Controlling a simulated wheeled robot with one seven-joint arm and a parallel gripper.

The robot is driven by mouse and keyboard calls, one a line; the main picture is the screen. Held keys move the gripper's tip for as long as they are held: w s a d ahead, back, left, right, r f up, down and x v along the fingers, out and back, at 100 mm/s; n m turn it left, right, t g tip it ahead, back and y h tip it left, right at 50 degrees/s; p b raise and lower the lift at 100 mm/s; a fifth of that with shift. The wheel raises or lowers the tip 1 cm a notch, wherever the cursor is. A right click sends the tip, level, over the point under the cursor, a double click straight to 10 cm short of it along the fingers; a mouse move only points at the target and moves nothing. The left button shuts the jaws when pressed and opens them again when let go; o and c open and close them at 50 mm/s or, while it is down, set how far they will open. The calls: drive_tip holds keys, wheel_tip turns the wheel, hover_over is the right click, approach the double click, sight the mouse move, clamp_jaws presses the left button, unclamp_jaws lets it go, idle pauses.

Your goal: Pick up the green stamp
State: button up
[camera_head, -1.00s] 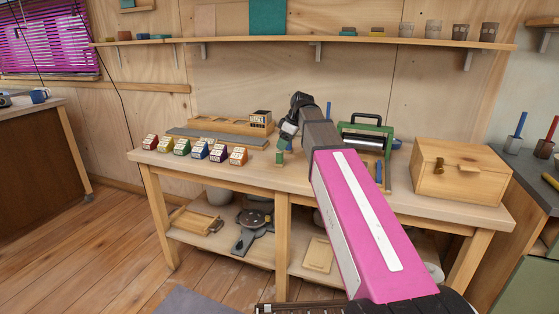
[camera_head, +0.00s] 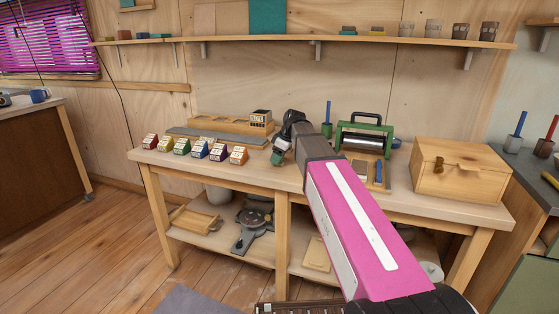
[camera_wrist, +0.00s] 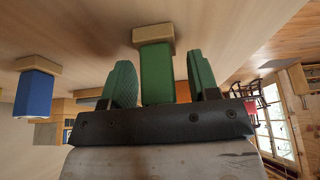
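The green stamp (camera_wrist: 157,75), a green block handle on a pale wooden base, shows in the wrist view, where the table surface is at the top of the picture. Its base appears to rest on the table. My gripper (camera_wrist: 162,82) has green textured fingers, one on each side of the handle. Gaps show between the handle and both fingers, so the gripper is open around it. In the head view my gripper (camera_head: 278,157) is low over the workbench (camera_head: 300,180), right of the coloured boxes, and largely hides the stamp.
A blue stamp (camera_wrist: 35,90) stands to the left in the wrist view. In the head view, several coloured boxes (camera_head: 198,149) line the bench left of my gripper. A green-framed roller press (camera_head: 365,135) and a wooden box (camera_head: 460,170) stand to the right.

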drive_tip(key=c, duration=0.7)
drive_tip(key=shift+r, duration=0.1)
drive_tip(key=shift+r, duration=0.45)
drive_tip(key=r, duration=0.3)
drive_tip(key=shift+a+r, duration=0.3)
drive_tip(key=shift+a, duration=0.05)
drive_tip(key=s+a+r, duration=0.2)
drive_tip(key=a+r, duration=0.4)
drive_tip(key=a, duration=0.4)
drive_tip(key=shift+s+a+r, duration=0.2)
drive_tip(key=shift+s+a, duration=0.15)
drive_tip(key=shift+o, duration=0.9)
drive_tip(key=shift+f, duration=0.1)
